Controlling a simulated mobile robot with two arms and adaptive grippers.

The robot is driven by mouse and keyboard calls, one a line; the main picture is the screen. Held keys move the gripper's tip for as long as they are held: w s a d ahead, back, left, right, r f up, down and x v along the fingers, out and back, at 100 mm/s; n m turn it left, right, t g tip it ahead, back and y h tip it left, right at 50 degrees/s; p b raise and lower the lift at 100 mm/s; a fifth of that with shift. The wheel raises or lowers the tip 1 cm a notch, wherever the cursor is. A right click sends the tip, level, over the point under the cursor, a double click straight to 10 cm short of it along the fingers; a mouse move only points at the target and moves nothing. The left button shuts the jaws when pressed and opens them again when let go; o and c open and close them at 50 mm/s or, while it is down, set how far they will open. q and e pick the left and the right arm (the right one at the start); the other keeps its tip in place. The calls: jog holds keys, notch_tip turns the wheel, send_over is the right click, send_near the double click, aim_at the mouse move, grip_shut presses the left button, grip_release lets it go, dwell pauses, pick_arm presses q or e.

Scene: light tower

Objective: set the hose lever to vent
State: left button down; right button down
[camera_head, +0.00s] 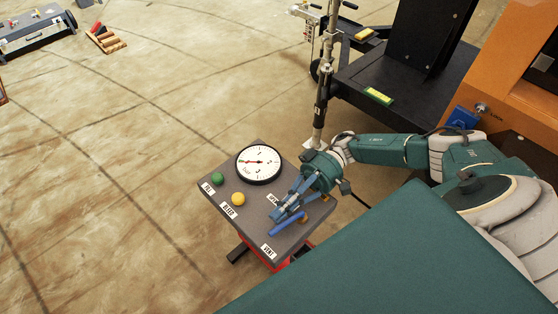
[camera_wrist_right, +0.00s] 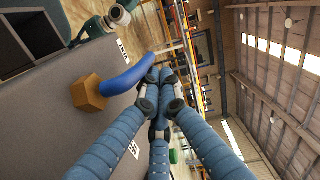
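In the wrist view the lever (camera_wrist_right: 124,79) curves out from a brass hex pivot (camera_wrist_right: 90,92). My right gripper (camera_head: 279,216) is just above and beside the lever, with its fingertips drawn together. In the wrist view the fingertips (camera_wrist_right: 158,78) are close by the lever's free end; I cannot tell whether they touch. No part of the lever shows between them. My left gripper is not in view.
The panel carries a round white gauge (camera_head: 259,163), a green knob (camera_head: 218,179) and a yellow knob (camera_head: 238,199). A metal post (camera_head: 320,105) and a black deck (camera_head: 400,85) stand behind. The floor left of the panel is clear.

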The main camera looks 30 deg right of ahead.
jog(key=v, duration=0.7)
jog(key=shift+r, duration=0.15)
dwell(0.3)
